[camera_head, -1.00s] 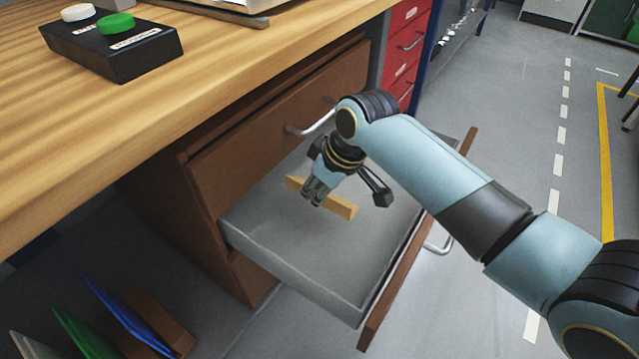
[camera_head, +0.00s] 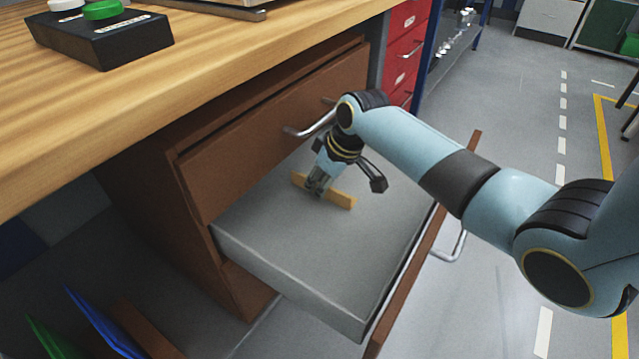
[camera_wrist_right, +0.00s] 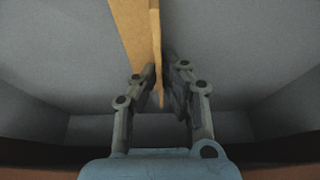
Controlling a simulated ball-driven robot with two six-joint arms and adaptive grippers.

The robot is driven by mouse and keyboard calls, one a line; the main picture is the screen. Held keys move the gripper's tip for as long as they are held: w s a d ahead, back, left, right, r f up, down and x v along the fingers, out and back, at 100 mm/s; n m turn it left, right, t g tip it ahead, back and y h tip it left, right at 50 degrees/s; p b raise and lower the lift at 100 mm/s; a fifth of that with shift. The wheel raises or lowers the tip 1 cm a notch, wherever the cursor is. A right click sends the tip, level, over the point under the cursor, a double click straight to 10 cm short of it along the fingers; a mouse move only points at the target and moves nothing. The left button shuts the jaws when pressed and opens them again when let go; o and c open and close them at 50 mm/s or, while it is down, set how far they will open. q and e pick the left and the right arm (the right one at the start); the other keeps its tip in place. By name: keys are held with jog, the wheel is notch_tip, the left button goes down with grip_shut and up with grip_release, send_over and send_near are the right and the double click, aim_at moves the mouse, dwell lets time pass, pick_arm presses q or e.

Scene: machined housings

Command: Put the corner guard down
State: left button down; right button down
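The corner guard (camera_head: 340,198) is a long tan angled strip over the floor of the open grey drawer (camera_head: 290,265). My right gripper (camera_head: 316,188) points down into the drawer, its fingers around the middle of the guard. In the right wrist view the corner guard (camera_wrist_right: 134,30) runs up and away, and one flange passes between the close fingertips of my right gripper (camera_wrist_right: 160,78), which looks shut on it. I cannot tell whether the guard touches the drawer floor. My left gripper is not in view.
The wooden worktop (camera_head: 200,95) overhangs at the left, with a black button box (camera_head: 100,38) on it. A closed brown drawer (camera_head: 270,130) sits behind the open one. The drawer floor around the guard is clear. Green and blue upright panels stand at the lower left.

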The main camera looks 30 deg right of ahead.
jog(key=c, duration=1.5)
grip_release()
